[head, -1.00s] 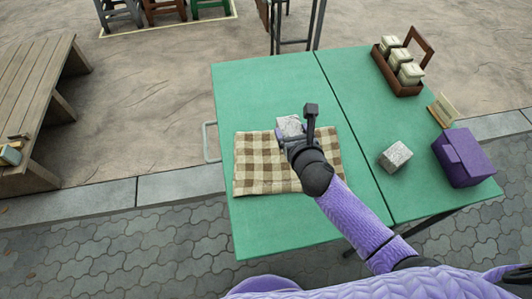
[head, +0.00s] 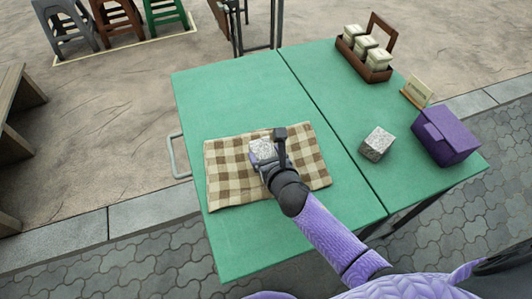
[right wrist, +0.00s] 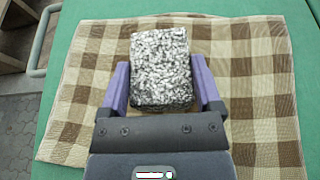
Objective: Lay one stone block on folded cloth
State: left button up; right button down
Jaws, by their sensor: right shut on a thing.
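A speckled grey stone block (head: 262,150) is between the fingers of my right gripper (head: 264,158), over the brown and cream checked cloth (head: 230,188) on the green table. In the right wrist view the block (right wrist: 160,65) sits between the two purple fingers of the gripper (right wrist: 162,90), with the cloth (right wrist: 265,100) spread below. I cannot tell whether the block touches the cloth. A second speckled stone block (head: 377,143) rests on the right part of the table. My left gripper is not in view.
The green table (head: 230,100) also bears a purple box (head: 445,135), a small sign card (head: 417,91) and a brown wooden caddy (head: 365,48) with white containers, all on the right. Stools (head: 115,20) stand beyond.

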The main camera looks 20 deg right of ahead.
jog(key=shift+f, duration=0.2)
jog(key=shift+c, duration=1)
grip_release()
jog(key=shift+s, duration=0.1)
jog(key=shift+o, duration=1)
jog(key=shift+r, duration=0.25)
jog(key=shift+r+p, duration=0.65)
jog(key=p+v, duration=0.2)
jog(key=v, duration=0.1)
jog(key=shift+s+r, duration=0.2)
jog(key=shift+s, duration=0.1)
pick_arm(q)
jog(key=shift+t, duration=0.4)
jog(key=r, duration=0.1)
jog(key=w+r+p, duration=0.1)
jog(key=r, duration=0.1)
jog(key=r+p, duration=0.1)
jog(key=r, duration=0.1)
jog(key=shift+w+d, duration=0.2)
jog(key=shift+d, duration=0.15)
pick_arm(e)
jog(key=v, duration=0.8)
jog(key=shift+f, duration=0.2)
